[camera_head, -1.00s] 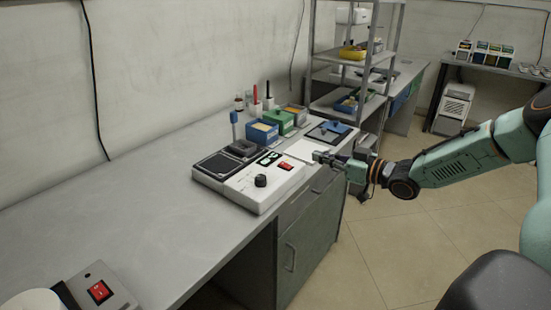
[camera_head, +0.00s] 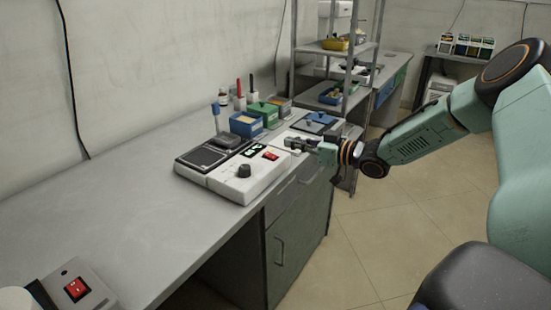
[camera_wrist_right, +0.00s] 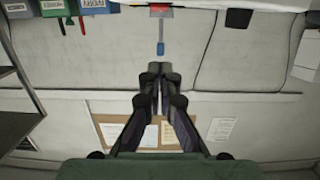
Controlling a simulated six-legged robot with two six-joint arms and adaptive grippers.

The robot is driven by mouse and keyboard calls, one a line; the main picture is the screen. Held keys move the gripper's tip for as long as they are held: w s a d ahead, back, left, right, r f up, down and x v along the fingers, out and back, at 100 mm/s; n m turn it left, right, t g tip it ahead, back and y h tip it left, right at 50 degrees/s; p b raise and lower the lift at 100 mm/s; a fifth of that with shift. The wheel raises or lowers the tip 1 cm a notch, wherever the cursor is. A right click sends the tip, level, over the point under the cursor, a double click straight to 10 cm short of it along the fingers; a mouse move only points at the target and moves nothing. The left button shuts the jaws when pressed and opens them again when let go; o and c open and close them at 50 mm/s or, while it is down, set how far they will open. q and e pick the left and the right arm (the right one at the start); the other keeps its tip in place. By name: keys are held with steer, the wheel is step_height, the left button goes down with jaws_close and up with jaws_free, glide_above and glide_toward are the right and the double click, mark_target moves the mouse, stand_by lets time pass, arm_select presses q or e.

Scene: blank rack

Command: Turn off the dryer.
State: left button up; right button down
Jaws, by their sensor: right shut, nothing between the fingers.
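A white bench device (camera_head: 225,185), which I take to be the dryer, sits at the bench's front edge in the head view. It has a dark plate at its left, a black knob (camera_head: 244,171) and a red rocker switch (camera_head: 270,156). My right gripper (camera_head: 290,143) is shut and empty, just right of the switch and apart from it as far as I can tell. In the right wrist view its closed fingers (camera_wrist_right: 155,76) point toward a blue-tipped stick (camera_wrist_right: 160,48) and a red part at the top edge. My left gripper is not in view.
Blue and green boxes (camera_head: 246,124) and upright red-topped items stand behind the device. A blue-topped tray (camera_head: 316,121) lies beyond the gripper. Another unit with a red switch (camera_head: 77,288) is at the lower left. The bench between is clear. A shelf rack (camera_head: 335,52) stands behind.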

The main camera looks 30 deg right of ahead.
steer(key=b, duration=0.2)
glide_above(274, 157)
steer(key=s, duration=0.1)
steer(key=shift+s+d+f, duration=0.2)
steer(key=shift+f, duration=0.3)
steer(key=f+b, duration=0.1)
steer(key=w+f+b, duration=0.1)
steer(key=shift+a+f, duration=0.2)
steer(key=shift+f, duration=0.2)
steer(key=shift+w+f, duration=0.1)
steer(key=shift+f, duration=0.35)
steer(key=shift+g+p, duration=0.3)
steer(key=shift+p, duration=0.35)
steer(key=shift+f, duration=0.1)
